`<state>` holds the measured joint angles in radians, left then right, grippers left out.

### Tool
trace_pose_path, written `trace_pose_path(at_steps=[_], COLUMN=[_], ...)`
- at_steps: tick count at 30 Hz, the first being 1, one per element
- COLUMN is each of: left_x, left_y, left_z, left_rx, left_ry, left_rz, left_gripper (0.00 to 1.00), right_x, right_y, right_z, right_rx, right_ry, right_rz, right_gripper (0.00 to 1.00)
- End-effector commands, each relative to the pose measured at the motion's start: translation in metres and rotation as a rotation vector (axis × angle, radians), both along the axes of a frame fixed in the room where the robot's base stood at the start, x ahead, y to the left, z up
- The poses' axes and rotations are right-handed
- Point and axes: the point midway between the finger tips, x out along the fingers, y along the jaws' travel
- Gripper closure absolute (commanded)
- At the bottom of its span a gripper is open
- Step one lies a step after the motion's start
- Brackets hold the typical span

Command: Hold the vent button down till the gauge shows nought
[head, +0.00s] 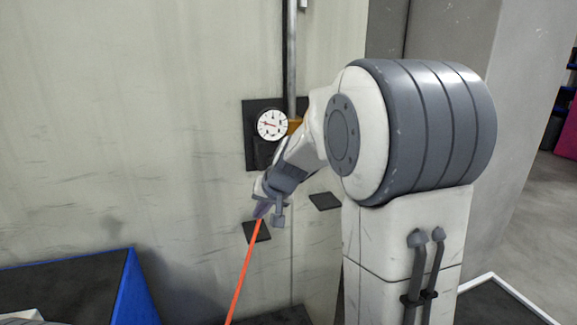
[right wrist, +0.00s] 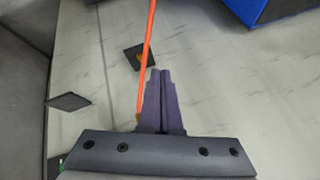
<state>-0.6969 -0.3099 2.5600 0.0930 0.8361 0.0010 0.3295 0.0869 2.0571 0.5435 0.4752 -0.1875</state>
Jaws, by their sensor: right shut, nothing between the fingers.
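The round white gauge (head: 271,124) is on a dark wall plate at the foot of a grey vertical pipe. It has a red needle, but its figures are too small to read. My right gripper (head: 260,210) is below the gauge, close to the wall. In the right wrist view, its dark fingers (right wrist: 159,72) are shut together with nothing between them. I cannot make out a vent button for certain. My left gripper is not in view.
A thin orange line (head: 244,272) runs down from beside my right gripper; whether it touches is unclear. A second dark plate (head: 325,200) is to the right. A dark, blue-edged box (head: 75,290) stands at lower left. The pale wall (head: 120,130) is bare at left.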

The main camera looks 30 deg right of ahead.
Motion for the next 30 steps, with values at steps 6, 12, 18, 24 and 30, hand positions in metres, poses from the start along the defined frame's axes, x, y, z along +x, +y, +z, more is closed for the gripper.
trace_pose_path(at_steps=[6, 12, 18, 24, 30], left_x=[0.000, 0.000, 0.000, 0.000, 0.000], left_y=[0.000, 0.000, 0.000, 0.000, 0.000], left_z=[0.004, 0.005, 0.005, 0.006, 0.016], left_rx=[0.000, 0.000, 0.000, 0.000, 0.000], left_ry=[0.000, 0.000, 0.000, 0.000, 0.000], left_rz=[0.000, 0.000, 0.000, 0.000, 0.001], left_gripper=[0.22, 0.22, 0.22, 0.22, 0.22], right_x=[0.009, 0.002, 0.001, 0.001, 0.012], right_y=[-0.129, -0.180, -0.188, -0.187, -0.189], right_z=[0.018, 0.025, 0.026, 0.026, 0.028], right_rx=[-0.011, -0.021, -0.024, -0.024, -0.023], right_ry=[-0.104, -0.145, -0.152, -0.151, -0.149], right_rz=[-0.292, -0.405, -0.422, -0.420, -0.418], right_gripper=[1.00, 1.00, 1.00, 1.00, 1.00])
